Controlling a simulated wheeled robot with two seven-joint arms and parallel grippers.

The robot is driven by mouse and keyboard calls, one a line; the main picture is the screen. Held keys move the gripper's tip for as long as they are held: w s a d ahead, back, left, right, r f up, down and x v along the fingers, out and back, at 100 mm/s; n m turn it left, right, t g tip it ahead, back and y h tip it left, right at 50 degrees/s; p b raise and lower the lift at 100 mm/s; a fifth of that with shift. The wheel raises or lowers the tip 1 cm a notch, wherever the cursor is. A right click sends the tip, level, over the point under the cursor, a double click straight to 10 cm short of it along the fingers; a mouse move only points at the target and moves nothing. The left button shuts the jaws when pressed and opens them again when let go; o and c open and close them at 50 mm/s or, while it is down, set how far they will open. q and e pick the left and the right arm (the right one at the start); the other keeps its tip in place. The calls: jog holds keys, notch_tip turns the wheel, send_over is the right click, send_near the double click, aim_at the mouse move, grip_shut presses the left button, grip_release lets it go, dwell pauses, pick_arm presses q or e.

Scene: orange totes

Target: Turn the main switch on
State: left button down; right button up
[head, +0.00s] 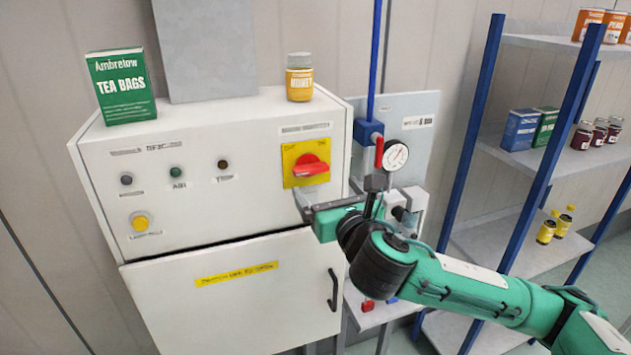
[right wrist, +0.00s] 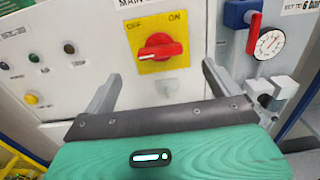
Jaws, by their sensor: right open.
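The main switch (head: 311,167) is a red rotary knob on a yellow plate (head: 289,160) at the right of the white cabinet's upper panel. In the right wrist view the red knob (right wrist: 160,48) lies roughly level, with a pale mark at its left end. OFF is printed at the plate's upper left and ON at its upper right. My right gripper (head: 338,190) is open and empty, in front of and just below the knob. In the right wrist view its fingers (right wrist: 162,76) are spread wide either side of the knob's lower area, apart from it. My left gripper is out of view.
The white cabinet (head: 230,220) also carries small indicators and a yellow button (head: 140,222). A tea box (head: 121,88) and a honey jar (head: 299,78) stand on top. To the right are a gauge (head: 395,156), a red-handled valve (head: 379,152) on a blue pipe, and shelves.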

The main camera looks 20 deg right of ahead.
aim_at(313, 170)
jog(key=w+b, duration=0.1)
jog(key=w, duration=0.6)
jog(key=shift+w+a+b, duration=0.15)
jog(key=shift+w+b, duration=0.1)
jog(key=shift+b, duration=0.05)
jog(key=shift+c, duration=0.4)
jog(key=c, duration=0.9)
